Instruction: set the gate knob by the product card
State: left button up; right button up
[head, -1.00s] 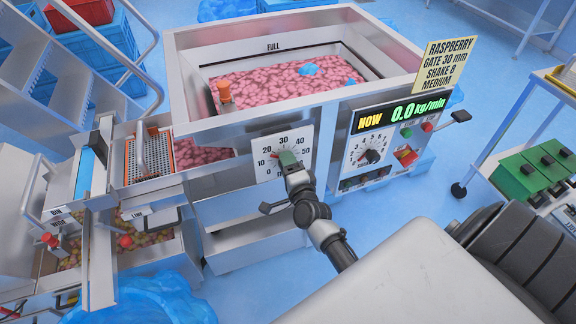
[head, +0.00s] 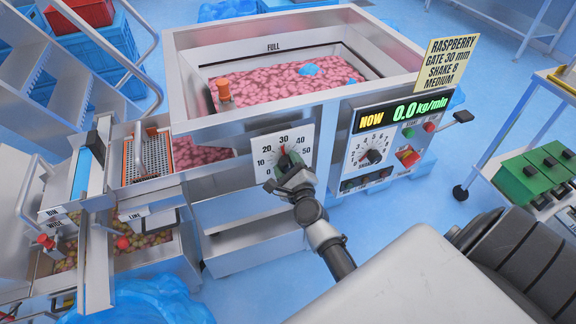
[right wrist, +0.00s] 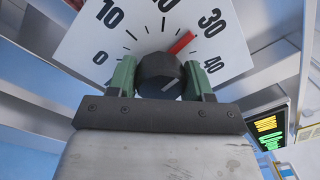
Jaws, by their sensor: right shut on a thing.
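The gate knob (right wrist: 160,76) is a dark round knob with a red pointer, on a white dial plate (head: 265,165) marked 0 to 50. In the right wrist view the red pointer (right wrist: 181,42) points close to the 30 mark. My right gripper (head: 291,160) is shut on the knob; its green fingers grip both sides in the right wrist view (right wrist: 162,80). In the head view the gripper hides most of the knob. The yellow product card (head: 446,64) reads RASPBERRY, GATE 30 mm, SHAKE 8, MEDIUM. My left gripper is out of view.
The hopper (head: 185,50) holds pink pieces above the dial. To the right, a control panel shows NOW 0.0 kg/min on its display (head: 405,112), with a shake knob (head: 374,156) below. A cart with green boxes (head: 525,178) stands at the right.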

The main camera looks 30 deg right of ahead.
jog(key=shift+m, duration=0.7)
jog(key=o, duration=0.9)
jog(key=shift+s, duration=0.1)
jog(key=b+v, duration=0.1)
jog(key=v, duration=0.9)
jog(key=shift+s+a+b, duration=0.1)
jog(key=shift+s+b, duration=0.2)
jog(key=shift+b, duration=0.05)
